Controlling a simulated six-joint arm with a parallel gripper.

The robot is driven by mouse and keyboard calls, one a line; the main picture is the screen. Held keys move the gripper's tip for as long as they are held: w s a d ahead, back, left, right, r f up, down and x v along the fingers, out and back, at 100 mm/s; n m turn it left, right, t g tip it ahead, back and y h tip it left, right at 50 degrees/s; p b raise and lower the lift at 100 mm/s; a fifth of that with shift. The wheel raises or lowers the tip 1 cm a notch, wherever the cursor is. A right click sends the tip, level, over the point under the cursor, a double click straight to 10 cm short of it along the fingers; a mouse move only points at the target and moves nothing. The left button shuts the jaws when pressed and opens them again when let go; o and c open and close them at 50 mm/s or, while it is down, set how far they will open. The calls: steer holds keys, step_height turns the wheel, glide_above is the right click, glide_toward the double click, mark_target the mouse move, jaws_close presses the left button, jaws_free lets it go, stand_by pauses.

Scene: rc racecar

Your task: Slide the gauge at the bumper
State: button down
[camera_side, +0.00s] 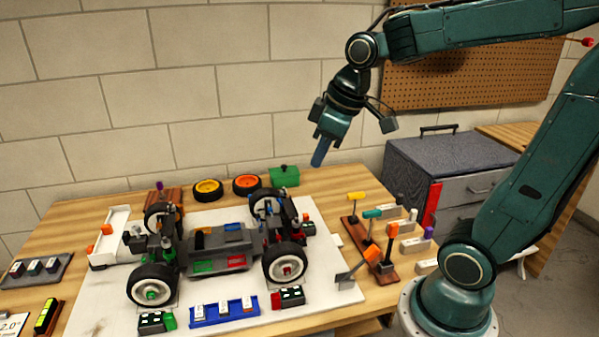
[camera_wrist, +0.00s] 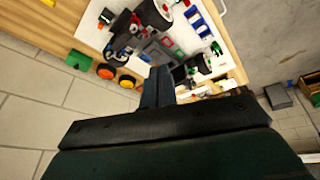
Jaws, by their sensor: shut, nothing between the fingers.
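The RC car chassis (camera_side: 218,252) with black wheels stands on a white board on the bench; it also shows upside down in the wrist view (camera_wrist: 150,45). A white L-shaped piece with an orange block (camera_side: 106,231) lies by the car's left end. It may be the gauge at the bumper, but I cannot tell for sure. My gripper (camera_side: 320,153) is shut and empty, high above the back of the bench, behind and right of the car. Its closed fingers show in the wrist view (camera_wrist: 158,78). It touches nothing.
Loose wheels with orange and yellow hubs (camera_side: 227,187) and a green box (camera_side: 284,176) sit at the back. A rack of coloured-handled tools (camera_side: 372,240) stands right. A blue tray (camera_side: 224,311) and small black-and-green blocks lie in front. A grey drawer cabinet (camera_side: 450,165) stands behind.

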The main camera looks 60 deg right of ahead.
steer(key=w+d+f+n+g+y, duration=0.1)
steer(key=w+d+f+n, duration=0.2)
steer(key=w+d+f, duration=0.65)
steer(key=w+d+f+n+y, duration=0.1)
steer(key=w+d+f+n, duration=0.2)
steer(key=d+f, duration=1)
steer(key=shift+w+d+f+g+y, duration=0.15)
steer(key=shift+w+d+g+y, duration=0.2)
steer(key=shift+w, duration=0.3)
steer(key=shift+x, duration=4.95)
steer(key=shift+w, duration=0.1)
steer(key=shift+s+d, duration=1.4)
steer(key=shift+d, duration=0.05)
